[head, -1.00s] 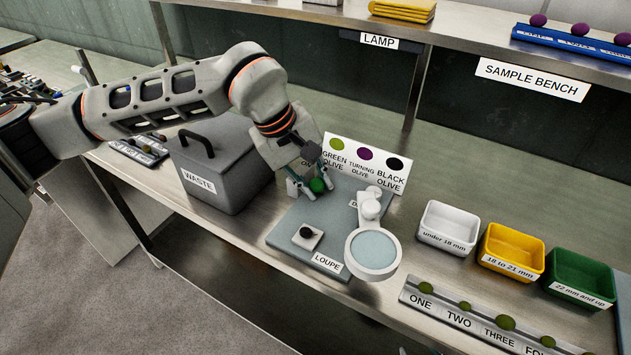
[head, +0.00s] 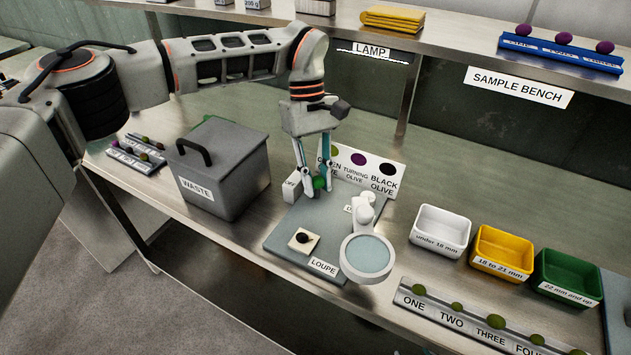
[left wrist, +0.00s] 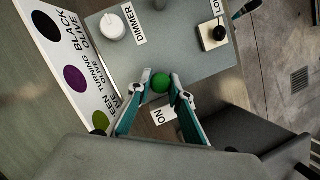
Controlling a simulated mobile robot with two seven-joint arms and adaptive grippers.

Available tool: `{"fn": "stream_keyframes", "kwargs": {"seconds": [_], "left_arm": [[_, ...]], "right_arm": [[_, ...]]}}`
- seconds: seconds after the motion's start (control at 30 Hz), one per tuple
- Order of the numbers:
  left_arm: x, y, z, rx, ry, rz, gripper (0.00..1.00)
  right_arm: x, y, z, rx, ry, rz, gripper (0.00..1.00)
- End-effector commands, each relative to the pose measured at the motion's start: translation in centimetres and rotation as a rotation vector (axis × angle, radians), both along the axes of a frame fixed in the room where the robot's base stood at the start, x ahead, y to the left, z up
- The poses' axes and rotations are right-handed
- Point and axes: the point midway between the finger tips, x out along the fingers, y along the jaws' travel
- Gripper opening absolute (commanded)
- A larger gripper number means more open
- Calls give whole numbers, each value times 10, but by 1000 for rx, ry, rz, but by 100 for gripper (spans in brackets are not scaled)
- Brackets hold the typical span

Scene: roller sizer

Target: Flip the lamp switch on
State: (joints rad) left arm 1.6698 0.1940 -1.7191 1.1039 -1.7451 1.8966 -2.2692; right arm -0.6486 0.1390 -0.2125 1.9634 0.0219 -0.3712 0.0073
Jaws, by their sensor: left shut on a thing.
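A round green knob (head: 320,184) sits at the back left of a grey board (head: 283,238). My left gripper (head: 317,186) points down and is shut on it. In the left wrist view the green knob (left wrist: 160,83) lies between both fingertips (left wrist: 160,87). The knob's stem and base are hidden. A dark teal tip, seemingly of my right gripper (left wrist: 246,8), shows at the left wrist view's edge.
The board bears a loupe (head: 367,256), a DIMMER label (left wrist: 132,24) by a white knob (left wrist: 112,27), and a black button (head: 303,238). A grey WASTE bin (head: 225,170) stands left, an olive colour card (head: 372,168) behind. White (head: 440,229), yellow (head: 503,254) and green (head: 569,279) trays stand right.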

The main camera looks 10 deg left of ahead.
Motion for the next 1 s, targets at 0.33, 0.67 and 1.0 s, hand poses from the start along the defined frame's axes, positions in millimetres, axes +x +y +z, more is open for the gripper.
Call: {"fn": "stream_keyframes", "kwargs": {"seconds": [0.33, 0.67, 1.0], "left_arm": [[3, -1, -1, 23, 54, 0, 0], [3, -1, 0, 24, 56, -1, 0], [3, -1, 0, 24, 56, -1, 26]], "right_arm": [[5, -2, 2, -6, -12, -1, 40], [6, -3, 2, -7, -13, -1, 40], [7, -3, 3, -8, -18, 0, 40]]}}
